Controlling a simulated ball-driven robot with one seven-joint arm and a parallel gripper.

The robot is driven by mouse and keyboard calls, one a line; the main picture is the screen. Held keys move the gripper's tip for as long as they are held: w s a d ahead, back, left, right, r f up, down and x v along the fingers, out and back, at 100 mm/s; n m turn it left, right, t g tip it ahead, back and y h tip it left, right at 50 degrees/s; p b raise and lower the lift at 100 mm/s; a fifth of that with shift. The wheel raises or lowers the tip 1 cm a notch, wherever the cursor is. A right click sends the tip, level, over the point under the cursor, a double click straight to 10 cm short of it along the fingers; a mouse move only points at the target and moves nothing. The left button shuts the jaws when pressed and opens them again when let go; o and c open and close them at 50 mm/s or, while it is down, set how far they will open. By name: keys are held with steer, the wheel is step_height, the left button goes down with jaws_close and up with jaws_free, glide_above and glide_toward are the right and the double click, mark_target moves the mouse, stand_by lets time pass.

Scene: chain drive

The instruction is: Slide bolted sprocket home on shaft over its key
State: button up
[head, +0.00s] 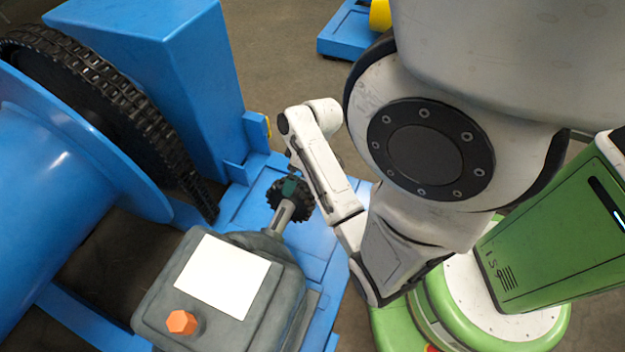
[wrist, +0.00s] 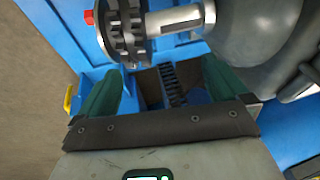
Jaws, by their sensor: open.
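The black toothed sprocket (head: 299,207) sits at the outer end of the pale metal shaft (head: 281,220). In the wrist view the sprocket (wrist: 124,30) is at upper left, and the shaft (wrist: 176,20) runs right from it to the grey housing. A small red piece (wrist: 88,16) shows on the sprocket's outer side. The sprocket and shaft lie above the fingers in that picture. In the head view my gripper (head: 290,187) partly covers the sprocket; contact cannot be told.
The grey motor housing (head: 160,318) bears a white panel (head: 222,276) and an orange knob (head: 181,322). A large black chain wheel (head: 130,115) and blue drum (head: 50,190) stand left. A blue block (head: 170,70) rises behind.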

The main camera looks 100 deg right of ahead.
steer(key=m+t+b, duration=0.1)
steer(key=b, duration=0.1)
glide_toward(303, 183)
step_height(303, 183, down, 2)
steer(key=shift+h, duration=0.3)
steer(key=b+x, duration=0.1)
steer(key=x, duration=0.2)
steer(key=b+x, duration=0.1)
steer(key=x, duration=0.3)
steer(key=w+b+x, duration=0.1)
steer(key=x, duration=0.3)
steer(key=shift+a+r, duration=0.25)
